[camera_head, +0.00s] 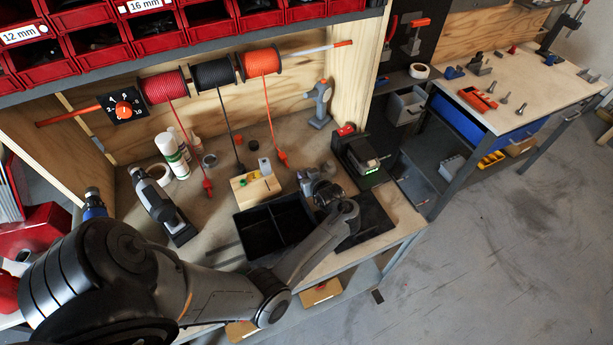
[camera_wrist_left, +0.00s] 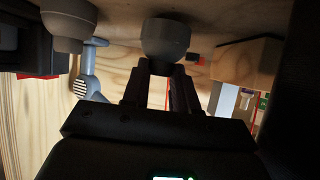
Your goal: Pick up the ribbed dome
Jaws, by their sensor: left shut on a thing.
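My left gripper (camera_head: 308,180) is low over the workbench, by the back right corner of the black divided tray. In the left wrist view its two dark fingers (camera_wrist_left: 161,80) are closed on a grey rounded piece (camera_wrist_left: 167,38), taken as the ribbed dome. The piece sits at the fingertips, and its ribs cannot be made out in the dim light. A second grey rounded piece (camera_wrist_left: 68,22) shows at the upper left of the wrist view, apart from the fingers. In the head view my wrist covers much of the held piece. My right gripper is not in view.
The black divided tray (camera_head: 247,226) lies left of my gripper. A wooden block (camera_head: 248,192) with small items stands behind it. A black device with a green light (camera_head: 360,155) stands right, and a grey upright tool (camera_head: 319,105) behind. Cable spools (camera_head: 212,75) hang at the back.

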